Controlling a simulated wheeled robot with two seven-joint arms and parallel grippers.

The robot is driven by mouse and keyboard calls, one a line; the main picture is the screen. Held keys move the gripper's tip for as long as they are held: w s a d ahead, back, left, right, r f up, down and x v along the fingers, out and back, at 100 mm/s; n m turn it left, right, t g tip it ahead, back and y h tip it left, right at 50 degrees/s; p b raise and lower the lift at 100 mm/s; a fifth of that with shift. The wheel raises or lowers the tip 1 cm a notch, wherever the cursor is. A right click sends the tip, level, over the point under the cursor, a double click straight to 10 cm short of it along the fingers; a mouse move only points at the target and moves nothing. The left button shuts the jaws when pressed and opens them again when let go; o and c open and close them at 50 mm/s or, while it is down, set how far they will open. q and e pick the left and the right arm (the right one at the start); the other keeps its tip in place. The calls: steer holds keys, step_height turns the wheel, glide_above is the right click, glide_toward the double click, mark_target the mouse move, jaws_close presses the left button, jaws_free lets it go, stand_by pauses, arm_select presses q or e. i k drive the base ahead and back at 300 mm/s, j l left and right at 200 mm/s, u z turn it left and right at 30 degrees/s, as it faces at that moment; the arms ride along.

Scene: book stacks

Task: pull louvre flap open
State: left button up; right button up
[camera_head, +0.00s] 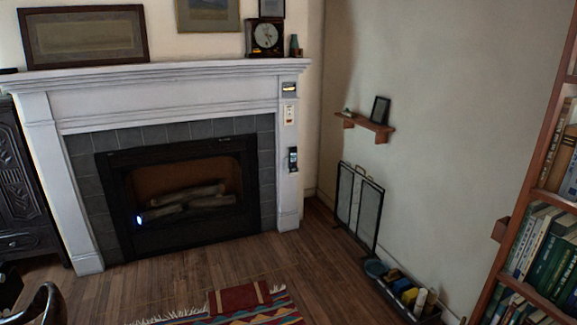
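I cannot pick out a louvre flap anywhere in the head view. The fireplace (185,190) has a black frame around an opening with logs, and no slatted flap shows on it. A black two-panel screen (358,210) stands against the right wall; its panels look like mesh, and I cannot make out slats. Neither of my grippers is in view.
A white mantel (170,95) surrounds the fireplace. A bookcase (530,230) stands at the right edge. A low box of items (408,292) sits by the wall. A striped rug (245,307) lies in front. The wooden floor (190,275) before the hearth is mostly clear.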

mark_target(157, 239)
steer(key=i+u, duration=0.2)
steer(key=i, duration=0.3)
steer(key=i+u, duration=0.25)
steer(key=i, duration=0.2)
steer(key=i+l+u, duration=0.2)
steer(key=i, duration=0.3)
steer(key=i+l+u, duration=0.2)
steer(key=i, duration=0.25)
steer(key=i+l+u, duration=0.25)
steer(key=i, duration=0.25)
steer(key=i+j+u, duration=0.2)
steer(key=i+u, duration=0.15)
steer(key=i, duration=0.2)
steer(key=i+u, duration=0.35)
steer(key=i, duration=0.25)
